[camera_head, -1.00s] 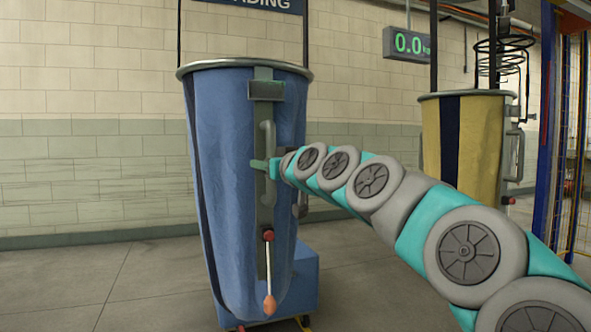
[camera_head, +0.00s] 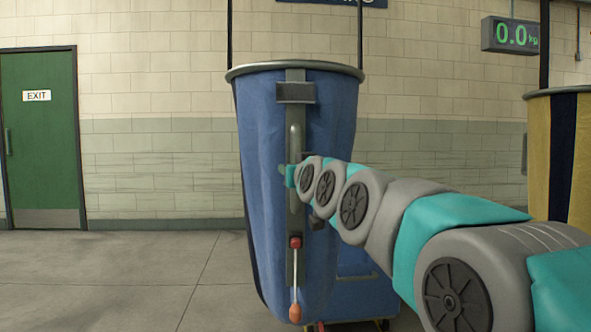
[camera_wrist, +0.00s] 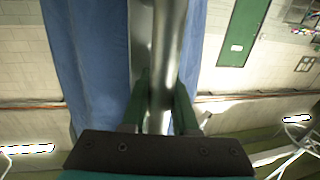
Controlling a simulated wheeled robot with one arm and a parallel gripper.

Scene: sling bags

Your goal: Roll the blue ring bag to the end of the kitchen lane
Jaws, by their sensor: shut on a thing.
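The blue ring bag (camera_head: 262,150) hangs from two dark straps in the middle of the head view. It has a metal ring rim, and a front strip with a grey handle (camera_head: 294,140). A lever (camera_head: 295,275) with an orange tip hangs below the handle. My gripper (camera_head: 290,177) is at the handle, reached from the right by my arm. In the wrist view my gripper's green fingers (camera_wrist: 162,105) are shut around the metallic handle (camera_wrist: 160,60), with blue fabric (camera_wrist: 90,60) beside it. My arm hides part of the bag's right side.
A blue wheeled box (camera_head: 360,298) stands low behind the bag. A green exit door (camera_head: 40,140) is in the back wall at left. The floor (camera_head: 110,275) left of the bag is clear.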

